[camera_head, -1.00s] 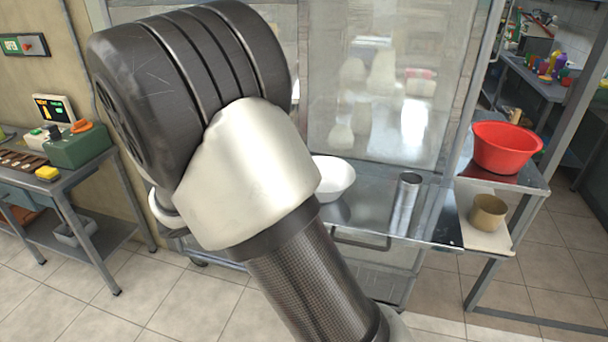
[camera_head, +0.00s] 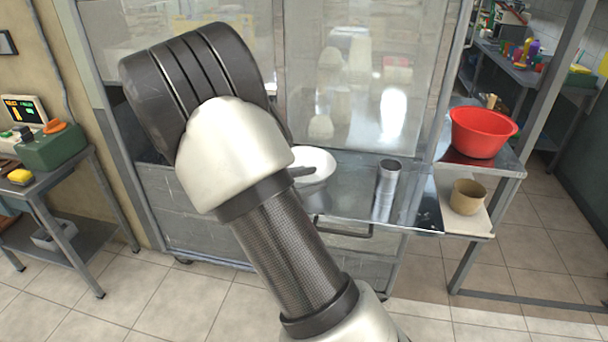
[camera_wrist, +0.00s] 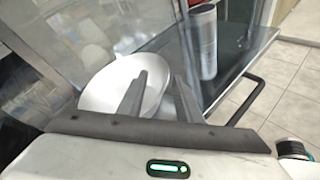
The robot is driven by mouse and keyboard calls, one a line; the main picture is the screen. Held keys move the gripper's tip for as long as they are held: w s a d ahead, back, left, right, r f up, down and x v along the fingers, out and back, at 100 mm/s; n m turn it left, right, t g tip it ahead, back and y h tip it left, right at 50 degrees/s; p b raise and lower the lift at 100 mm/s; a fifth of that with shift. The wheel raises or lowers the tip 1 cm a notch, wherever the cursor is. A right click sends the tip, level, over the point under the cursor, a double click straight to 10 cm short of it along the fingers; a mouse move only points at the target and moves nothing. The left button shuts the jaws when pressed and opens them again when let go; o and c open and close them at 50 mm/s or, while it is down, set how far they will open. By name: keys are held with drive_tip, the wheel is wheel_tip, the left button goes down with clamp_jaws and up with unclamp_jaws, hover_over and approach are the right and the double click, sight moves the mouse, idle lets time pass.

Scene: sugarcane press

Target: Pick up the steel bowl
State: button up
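The pale, shiny steel bowl (camera_head: 318,163) stands on the metal shelf of the press cabinet, its left part hidden behind my arm. In the wrist view the bowl (camera_wrist: 98,91) lies just beyond my gripper (camera_wrist: 160,82). The two fingers are apart. The left finger overlaps the bowl's inside and the right one shows outside its right rim, so the rim appears between them. I cannot tell whether either finger touches it. In the head view a dark fingertip shows against the bowl; most of the gripper is hidden by my arm.
A metal cylinder (camera_head: 387,187) stands right of the bowl on the shelf (camera_head: 345,195). A red basin (camera_head: 480,133) and a tan pot (camera_head: 467,197) are farther right. A clear panel (camera_head: 362,85) rises behind the bowl. A dark handle bar (camera_head: 345,228) runs along the shelf's front.

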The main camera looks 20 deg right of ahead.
sight(321, 180)
drive_tip(key=x, duration=0.3)
drive_tip(key=shift+d, duration=0.2)
clamp_jaws()
